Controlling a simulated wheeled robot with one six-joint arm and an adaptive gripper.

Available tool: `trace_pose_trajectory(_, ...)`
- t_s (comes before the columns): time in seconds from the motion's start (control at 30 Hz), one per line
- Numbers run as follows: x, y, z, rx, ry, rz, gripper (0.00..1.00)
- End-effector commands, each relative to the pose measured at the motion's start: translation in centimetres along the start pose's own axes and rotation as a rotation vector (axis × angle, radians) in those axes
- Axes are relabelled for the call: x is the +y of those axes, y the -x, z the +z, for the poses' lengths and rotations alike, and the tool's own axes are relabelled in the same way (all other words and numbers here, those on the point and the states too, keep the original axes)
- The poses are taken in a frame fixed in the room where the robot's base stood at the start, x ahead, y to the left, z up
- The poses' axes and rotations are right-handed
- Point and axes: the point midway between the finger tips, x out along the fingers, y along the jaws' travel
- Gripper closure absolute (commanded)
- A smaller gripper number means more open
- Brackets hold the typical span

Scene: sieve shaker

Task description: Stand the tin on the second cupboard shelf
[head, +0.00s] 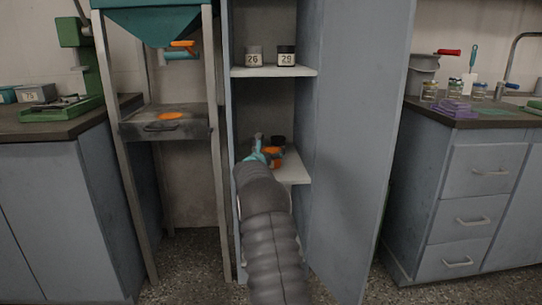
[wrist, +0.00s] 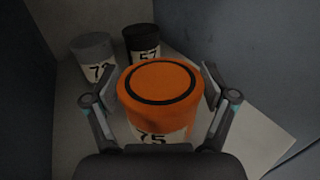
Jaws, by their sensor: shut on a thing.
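An orange tin (wrist: 158,88) with a dark ring on its lid and a label reading 75 is upright between the fingers of my gripper (wrist: 160,103). My gripper is shut on its sides. In the head view my gripper (head: 262,157) is inside the open cupboard, at the shelf (head: 294,168) below the one with two tins. Orange of the tin (head: 273,151) shows there, mostly hidden by my arm. I cannot tell whether the tin's base touches the shelf.
On the same shelf, a grey tin (wrist: 94,57) and a black tin (wrist: 142,43) stand behind the orange one. Tins 26 (head: 253,57) and 29 (head: 286,56) stand on the upper shelf (head: 270,72). Bare shelf (wrist: 262,145) shows at the right. The cupboard door (head: 365,130) stands open.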

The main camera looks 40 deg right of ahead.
Motion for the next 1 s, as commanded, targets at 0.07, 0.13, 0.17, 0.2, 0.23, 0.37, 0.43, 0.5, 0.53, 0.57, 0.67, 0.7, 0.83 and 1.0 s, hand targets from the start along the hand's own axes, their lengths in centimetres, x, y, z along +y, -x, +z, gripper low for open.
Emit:
trace_pose_trajectory(0.07,-0.01,0.01,-0.98,-0.001,0.001,-0.001,0.61)
trace_pose_trajectory(0.13,-0.01,0.02,-1.07,-0.002,-0.001,-0.001,0.61)
trace_pose_trajectory(0.17,-0.01,0.02,-1.03,-0.003,-0.001,-0.001,0.61)
trace_pose_trajectory(0.2,-0.01,0.03,-0.99,-0.003,-0.001,-0.001,0.61)
trace_pose_trajectory(0.23,-0.01,0.03,-0.99,-0.003,-0.001,-0.001,0.61)
trace_pose_trajectory(0.37,-0.01,0.03,-1.11,-0.002,-0.001,-0.001,0.61)
trace_pose_trajectory(0.43,0.00,0.03,-1.33,-0.002,-0.001,-0.001,0.61)
trace_pose_trajectory(0.5,0.00,0.03,-1.38,-0.002,-0.001,0.000,0.09)
trace_pose_trajectory(0.53,0.00,0.03,-1.37,-0.001,-0.001,0.000,0.01)
trace_pose_trajectory(0.57,0.00,0.03,-1.37,-0.001,-0.001,0.000,0.00)
trace_pose_trajectory(0.67,0.00,0.03,-1.37,-0.001,0.000,0.000,0.00)
trace_pose_trajectory(0.7,0.00,0.03,-1.37,-0.001,0.000,0.000,0.00)
trace_pose_trajectory(0.83,0.00,0.03,-1.36,-0.001,0.000,0.000,0.00)
trace_pose_trajectory(1.0,0.04,0.28,-1.02,-0.001,0.000,0.000,0.00)
